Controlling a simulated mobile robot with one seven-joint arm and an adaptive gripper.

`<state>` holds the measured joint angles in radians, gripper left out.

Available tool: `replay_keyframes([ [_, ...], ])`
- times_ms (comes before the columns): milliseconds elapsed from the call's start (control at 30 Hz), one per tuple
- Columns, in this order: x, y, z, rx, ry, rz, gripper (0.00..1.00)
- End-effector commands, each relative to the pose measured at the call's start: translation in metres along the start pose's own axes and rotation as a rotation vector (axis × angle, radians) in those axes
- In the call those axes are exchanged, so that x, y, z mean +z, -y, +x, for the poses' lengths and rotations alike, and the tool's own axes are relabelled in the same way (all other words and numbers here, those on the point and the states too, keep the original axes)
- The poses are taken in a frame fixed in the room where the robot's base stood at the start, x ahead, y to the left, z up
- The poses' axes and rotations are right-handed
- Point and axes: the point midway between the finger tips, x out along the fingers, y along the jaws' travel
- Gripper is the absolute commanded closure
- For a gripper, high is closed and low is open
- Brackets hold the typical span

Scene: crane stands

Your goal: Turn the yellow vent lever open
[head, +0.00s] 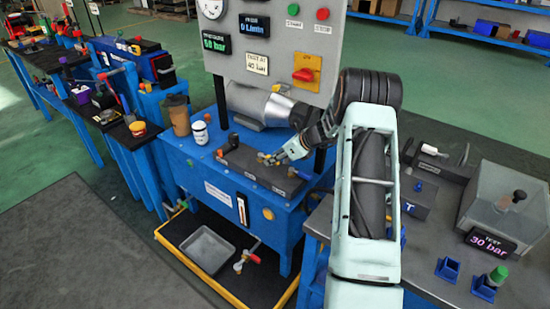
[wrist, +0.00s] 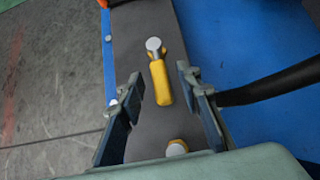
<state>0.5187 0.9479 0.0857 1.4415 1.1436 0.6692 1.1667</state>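The yellow vent lever (wrist: 161,84) shows in the wrist view as a short yellow handle on a grey round pin, on a dark block (wrist: 190,45). It lies roughly along the block's length. My gripper (wrist: 160,79) is open, one finger to each side of the lever, with visible gaps; contact cannot be made out. In the head view my gripper (head: 272,156) is low over the dark block (head: 238,155) on the blue bench, hiding part of it. A second yellow part with a grey pin (wrist: 177,148) shows nearer the wrist; which yellow part carries the vent label is not readable.
A black hose (wrist: 270,85) runs right of the fingers. A brown cup (head: 178,115) and a white container (head: 200,132) stand at the bench's left.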

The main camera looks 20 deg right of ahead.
Motion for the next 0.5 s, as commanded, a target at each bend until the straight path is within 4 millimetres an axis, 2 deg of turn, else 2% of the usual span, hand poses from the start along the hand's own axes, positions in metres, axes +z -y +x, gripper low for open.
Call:
replay_keyframes([
  [100, 0.0000, 0.0000, -0.0002, 0.000, 0.000, 0.000, 0.70],
  [367, -0.0002, 0.0001, -0.0005, 0.000, 0.000, -0.001, 0.99],
  [500, -0.0002, 0.0001, -0.0005, 0.000, -0.001, -0.001, 1.00],
])
